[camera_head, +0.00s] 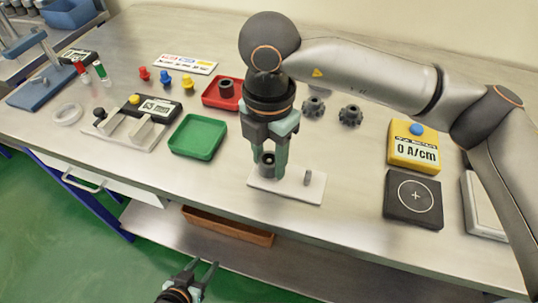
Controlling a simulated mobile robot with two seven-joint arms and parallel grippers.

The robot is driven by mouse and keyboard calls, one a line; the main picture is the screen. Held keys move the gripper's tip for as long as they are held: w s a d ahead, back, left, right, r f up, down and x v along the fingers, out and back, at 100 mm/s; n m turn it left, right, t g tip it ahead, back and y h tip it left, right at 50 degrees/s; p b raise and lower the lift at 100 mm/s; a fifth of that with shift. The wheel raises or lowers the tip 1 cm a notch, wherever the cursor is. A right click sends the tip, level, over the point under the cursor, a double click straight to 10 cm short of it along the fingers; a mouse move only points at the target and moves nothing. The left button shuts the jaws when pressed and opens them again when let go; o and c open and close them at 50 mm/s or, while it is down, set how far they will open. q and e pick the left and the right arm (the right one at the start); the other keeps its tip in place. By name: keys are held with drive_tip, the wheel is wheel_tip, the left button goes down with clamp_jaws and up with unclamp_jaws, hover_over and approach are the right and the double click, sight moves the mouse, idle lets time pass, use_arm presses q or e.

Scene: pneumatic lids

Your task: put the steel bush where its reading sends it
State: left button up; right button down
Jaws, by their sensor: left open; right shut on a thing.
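My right gripper (267,170) points down over a small white plate (290,194) and is shut on the steel bush (267,160), a short dark grey ring between its fingers. The bush is upright at the plate's left part; I cannot tell whether it touches the plate. A grey pin (307,178) stands on the plate to the right. A green tray (197,136) is empty; a red tray (211,99) holds a dark ring (226,89). My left gripper (205,272) is open and empty, low in front of the bench.
A gauge (159,107) with a display and grey blocks stands left of the green tray. Two dark gears (350,115) stand right of my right gripper. A brown box (228,227) is on the lower shelf.

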drive_tip(key=shift+f+b, duration=0.4)
drive_tip(key=shift+f, duration=0.1)
unclamp_jaws()
idle(0.7)
drive_tip(key=shift+r+p, duration=2)
drive_tip(key=shift+r, duration=1.55)
